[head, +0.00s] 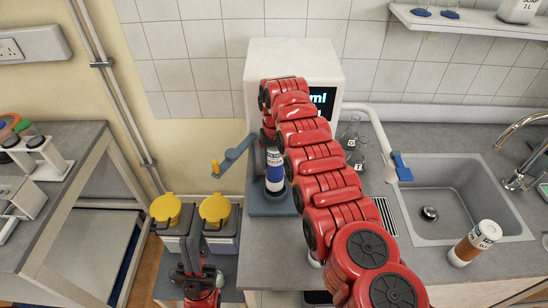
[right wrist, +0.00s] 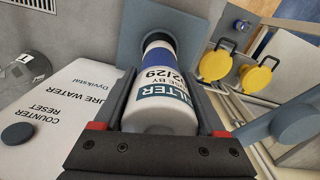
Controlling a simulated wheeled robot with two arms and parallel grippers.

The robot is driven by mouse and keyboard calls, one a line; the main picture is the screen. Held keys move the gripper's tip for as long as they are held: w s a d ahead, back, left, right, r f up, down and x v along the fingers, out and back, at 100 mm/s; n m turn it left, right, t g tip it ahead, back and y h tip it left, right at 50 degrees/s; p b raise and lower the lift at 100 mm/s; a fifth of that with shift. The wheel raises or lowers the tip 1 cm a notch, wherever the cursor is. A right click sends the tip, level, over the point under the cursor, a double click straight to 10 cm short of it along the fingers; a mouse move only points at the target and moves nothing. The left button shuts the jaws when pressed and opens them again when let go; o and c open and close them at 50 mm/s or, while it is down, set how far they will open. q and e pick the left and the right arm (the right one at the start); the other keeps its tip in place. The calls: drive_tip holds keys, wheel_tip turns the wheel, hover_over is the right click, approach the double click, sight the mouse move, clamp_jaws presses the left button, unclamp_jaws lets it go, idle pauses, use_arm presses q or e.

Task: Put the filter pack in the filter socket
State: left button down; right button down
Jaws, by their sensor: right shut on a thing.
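The filter pack (head: 275,172) is a white bottle-like cylinder with a blue band, upright in front of the white machine. It also shows in the right wrist view (right wrist: 160,95), with its label towards me. My right gripper (right wrist: 163,112) is shut on it, with a dark finger on each side. The filter socket is a dark round ring (right wrist: 157,38) on a blue-grey base (head: 270,207). The pack's far end lines up with this ring; whether it is inside or just above cannot be told. My left gripper (head: 197,272) is low at the left, away from the pack; its jaws are unclear.
The white water machine (head: 252,85) stands behind the pack. A blue-grey lever (head: 236,156) with a yellow knob sticks out left of it. Yellow-lidded bins (head: 216,208) stand lower left. Glass flasks (head: 357,145), a sink (head: 440,195) and a brown-and-white bottle (head: 474,243) are at right.

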sight(276, 170)
drive_tip(key=f, duration=0.3)
drive_tip(key=shift+s+p, duration=0.25)
drive_tip(key=shift+p, duration=0.05)
drive_tip(key=shift+s+d+f, duration=0.1)
drive_tip(key=shift+d+f, duration=0.05)
unclamp_jaws()
drive_tip(key=shift+f, duration=0.15)
